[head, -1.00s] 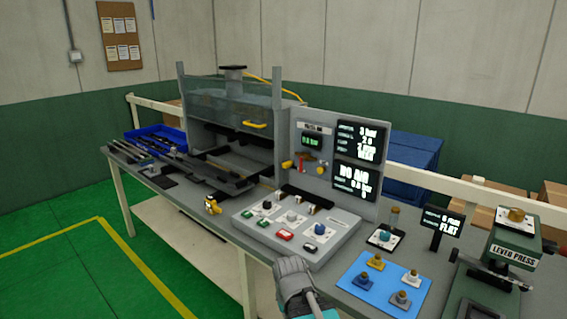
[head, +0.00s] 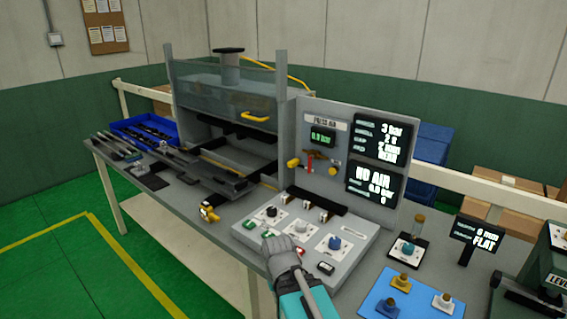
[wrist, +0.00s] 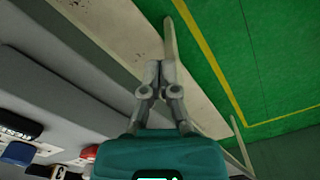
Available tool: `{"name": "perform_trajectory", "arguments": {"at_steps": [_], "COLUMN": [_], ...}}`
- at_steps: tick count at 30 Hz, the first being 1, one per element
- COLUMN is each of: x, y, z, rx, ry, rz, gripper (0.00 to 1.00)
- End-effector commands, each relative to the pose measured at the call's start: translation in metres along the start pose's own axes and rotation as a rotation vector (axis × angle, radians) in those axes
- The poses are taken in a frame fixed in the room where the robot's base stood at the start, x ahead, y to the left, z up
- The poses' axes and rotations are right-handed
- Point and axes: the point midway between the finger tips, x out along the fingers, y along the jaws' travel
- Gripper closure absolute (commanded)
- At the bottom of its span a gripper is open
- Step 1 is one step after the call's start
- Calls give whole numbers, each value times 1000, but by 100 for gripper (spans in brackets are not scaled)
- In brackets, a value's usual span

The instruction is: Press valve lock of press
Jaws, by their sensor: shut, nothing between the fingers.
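The press (head: 225,95) stands at the back left, with a clear guard and a yellow handle. Its upright panel (head: 315,190) is labelled PRESS AIR and carries a small green readout, a red valve part (head: 309,166), a yellow piece (head: 293,163) to its left and a yellow knob (head: 333,171) to its right. I cannot tell which of these is the valve lock. My gripper (head: 274,242) is shut and empty, at the front edge of the control box, below and apart from the panel. In the wrist view my gripper (wrist: 160,65) has its fingers together beside the table edge.
The sloped control box (head: 345,265) has several knobs and buttons, and my gripper hides part of it. A display (head: 376,137) on the panel reads NO AIR. A yellow device (head: 208,212) lies left of the box. A blue mat (head: 425,308) with knobbed pieces lies at the right.

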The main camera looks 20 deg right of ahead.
Motion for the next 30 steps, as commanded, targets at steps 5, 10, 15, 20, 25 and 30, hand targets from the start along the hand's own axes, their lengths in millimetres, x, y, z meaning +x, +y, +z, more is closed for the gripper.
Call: {"name": "perform_trajectory", "arguments": {"at_steps": [5,10,15,20,25,30], "x": [0,0,-1,-8,-30,-61], "y": [0,0,0,6,18,53], "z": [0,0,-1,-10,-38,-84], "rx": [0,0,0,0,-4,-29], "ry": [0,0,2,24,98,228], "rz": [0,0,2,29,120,305], "gripper": [100,100,100,100,100,100]}}
